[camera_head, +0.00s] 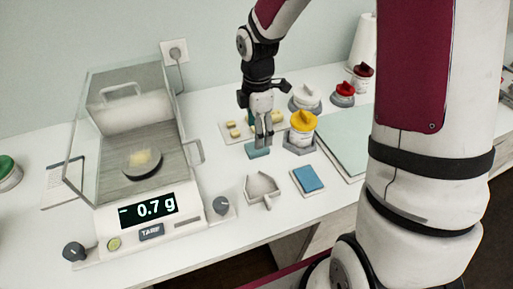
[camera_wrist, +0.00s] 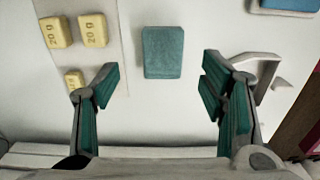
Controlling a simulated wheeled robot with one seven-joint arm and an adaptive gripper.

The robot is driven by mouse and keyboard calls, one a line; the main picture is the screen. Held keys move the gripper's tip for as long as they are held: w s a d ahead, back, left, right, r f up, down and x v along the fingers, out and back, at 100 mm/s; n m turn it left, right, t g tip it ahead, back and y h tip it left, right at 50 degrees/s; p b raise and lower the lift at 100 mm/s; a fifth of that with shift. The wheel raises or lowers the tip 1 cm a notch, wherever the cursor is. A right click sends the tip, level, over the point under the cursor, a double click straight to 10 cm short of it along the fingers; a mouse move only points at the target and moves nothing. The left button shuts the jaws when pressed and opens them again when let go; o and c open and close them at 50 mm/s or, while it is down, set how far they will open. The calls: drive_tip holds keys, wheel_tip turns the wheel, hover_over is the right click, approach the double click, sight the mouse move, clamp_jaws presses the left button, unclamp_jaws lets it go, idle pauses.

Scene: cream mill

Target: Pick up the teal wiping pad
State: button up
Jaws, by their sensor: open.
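The teal wiping pad (camera_wrist: 163,52) lies flat on the white counter. In the wrist view it sits beyond and between my spread fingers, not touching either. In the head view the pad (camera_head: 257,151) shows just under my fingertips, partly hidden by them. My gripper (camera_head: 264,138) points down over the pad, open and empty. In the wrist view both teal-lined fingers of my gripper (camera_wrist: 160,88) stand wide apart, with bare counter between them.
Yellow 20 g blocks (camera_wrist: 92,30) lie on a pale plate close left of the pad. A yellow-lidded jar (camera_head: 302,127) stands close to the right.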

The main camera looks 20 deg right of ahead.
sight(252, 152)
drive_tip(key=shift+s+a+f, duration=0.1)
drive_tip(key=shift+f, duration=1.3)
drive_tip(key=shift+s+f, duration=0.1)
drive_tip(key=shift+f, duration=1.25)
drive_tip(key=c, duration=0.9)
